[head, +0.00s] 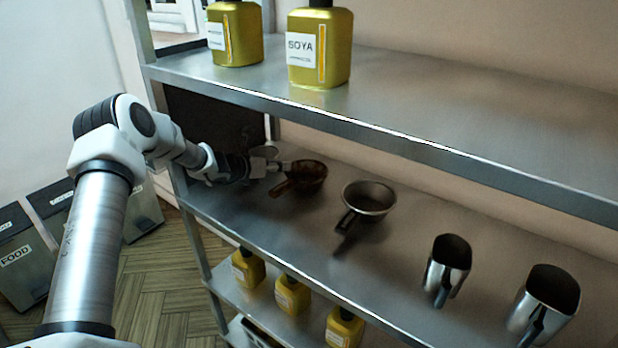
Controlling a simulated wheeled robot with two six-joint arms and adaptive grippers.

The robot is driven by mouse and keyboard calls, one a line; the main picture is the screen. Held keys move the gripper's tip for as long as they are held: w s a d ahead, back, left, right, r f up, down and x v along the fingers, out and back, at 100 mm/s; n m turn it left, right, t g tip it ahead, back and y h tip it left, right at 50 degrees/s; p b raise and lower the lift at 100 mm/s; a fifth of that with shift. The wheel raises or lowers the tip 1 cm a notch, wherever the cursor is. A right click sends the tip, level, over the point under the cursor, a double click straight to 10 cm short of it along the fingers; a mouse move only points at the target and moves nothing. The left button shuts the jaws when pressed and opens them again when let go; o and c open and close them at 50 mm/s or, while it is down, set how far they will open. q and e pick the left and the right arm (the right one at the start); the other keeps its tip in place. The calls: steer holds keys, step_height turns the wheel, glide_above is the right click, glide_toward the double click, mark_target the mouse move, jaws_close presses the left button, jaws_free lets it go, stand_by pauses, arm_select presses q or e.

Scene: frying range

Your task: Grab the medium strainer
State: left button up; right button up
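Several handled vessels stand in a row on the middle metal shelf. A brown, dark-rimmed strainer or pan (311,172) is at the left, its handle pointing left and forward. A larger silver one (372,196) is to its right, its handle pointing toward the front edge. A smaller grey round piece (265,152) shows partly behind my gripper. Which one is the medium strainer is not marked. My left gripper (278,166) reaches in from the left, close to the brown one's handle; contact and finger opening are too small to tell. My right gripper is not in view.
Two metal scoops, one (447,264) and another (548,298), stand at the right of the same shelf. The upper shelf (430,105) above carries yellow soya bottles (320,45). More yellow bottles (292,294) stand below. Labelled bins (20,255) are on the floor at left.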

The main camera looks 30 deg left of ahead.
mark_target(297, 165)
arm_select(q)
steer(key=x, duration=0.5)
steer(key=shift+f+p, duration=0.15)
steer(key=shift+p, duration=0.2)
steer(key=shift+s, duration=0.2)
steer(key=shift+c, duration=1.1)
steer(key=shift+s+r, duration=0.1)
steer(key=shift+r, duration=0.15)
jaws_close()
steer(key=shift+f, duration=0.1)
